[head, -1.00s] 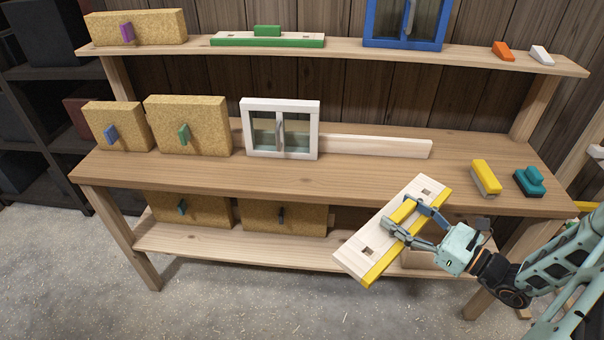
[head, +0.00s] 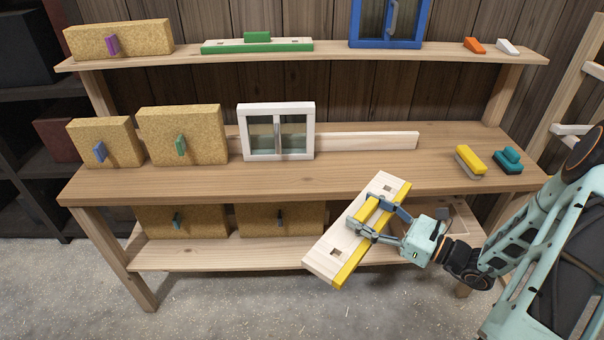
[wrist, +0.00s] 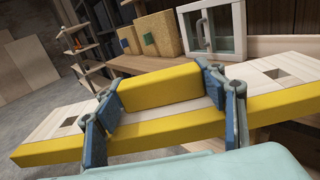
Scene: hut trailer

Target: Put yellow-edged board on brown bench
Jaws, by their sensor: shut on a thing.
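The yellow-edged board (head: 334,252) is pale wood with a yellow edge, a yellow handle block and square holes near its ends. My gripper (head: 372,217) is shut on the yellow handle, and the board hangs tilted in front of the bench's front edge. In the wrist view the board (wrist: 275,98) spans the picture, with the fingers on both ends of the handle (wrist: 160,86). The brown bench (head: 200,183) stands behind the board, with a wooden top, an upper shelf and a lower shelf.
On the bench top stand two cork blocks (head: 185,135), a white-framed window (head: 276,156), a pale plank (head: 365,141), a yellow-topped block (head: 470,160) and a teal block (head: 508,160). The top's front middle is bare. The upper shelf (head: 345,55) overhangs the back.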

